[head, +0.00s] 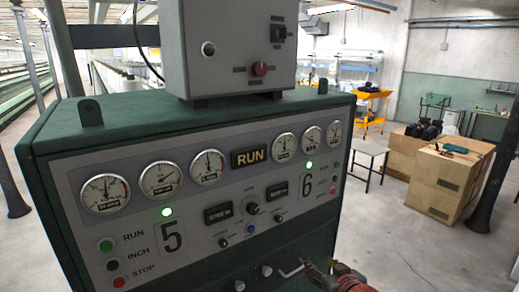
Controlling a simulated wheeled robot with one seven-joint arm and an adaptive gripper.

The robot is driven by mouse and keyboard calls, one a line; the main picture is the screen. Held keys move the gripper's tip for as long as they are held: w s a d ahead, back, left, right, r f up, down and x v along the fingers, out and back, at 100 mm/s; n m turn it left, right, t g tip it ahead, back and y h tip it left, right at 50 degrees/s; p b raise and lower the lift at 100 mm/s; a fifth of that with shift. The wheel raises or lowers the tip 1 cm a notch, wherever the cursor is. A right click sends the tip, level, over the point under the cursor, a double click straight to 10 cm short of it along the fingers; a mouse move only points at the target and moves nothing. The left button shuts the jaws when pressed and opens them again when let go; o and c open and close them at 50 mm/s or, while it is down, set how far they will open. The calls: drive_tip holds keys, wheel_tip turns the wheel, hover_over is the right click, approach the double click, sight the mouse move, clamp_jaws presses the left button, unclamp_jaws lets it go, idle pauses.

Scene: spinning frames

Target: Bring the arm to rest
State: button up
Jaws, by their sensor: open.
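My gripper (326,272) shows at the bottom edge, right of the middle, in front of the lower right part of the control panel. It is open, and I see nothing held in it. The rest of the arm is mostly cut off by the frame edge. The green machine cabinet (140,125) fills the left and centre, with a grey panel (140,243) of round gauges, knobs and buttons. Its sign (251,156) reads RUN, and green lamps glow near the numbers 5 and 6.
A grey box (226,65) with a red knob stands on the cabinet. Behind right are cardboard boxes (440,190), a small white-topped table (357,149) and an orange cart (375,98). A dark post (490,185) stands at the right. The floor (400,250) between is open.

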drive_tip(key=s+d+f+m+g+h+b, duration=0.1)
drive_tip(key=s+d+f+g+h+b, duration=0.2)
drive_tip(key=s, duration=0.4)
drive_tip(key=s+d+f+m+g+h+b, duration=0.1)
drive_tip(key=s+d+f+g, duration=0.1)
drive_tip(key=s+d+f, duration=0.3)
drive_tip(key=s+a+f+g+y+b, duration=0.1)
drive_tip(key=s+a+b, duration=0.2)
drive_tip(key=s+b, duration=0.2)
drive_tip(key=s+a+f+y+b, duration=0.1)
drive_tip(key=s+a+f+b, duration=0.1)
drive_tip(key=s+b, duration=0.4)
drive_tip(key=s+a, duration=0.1)
drive_tip(key=s, duration=0.4)
drive_tip(key=shift+a+g, duration=0.4)
idle(0.7)
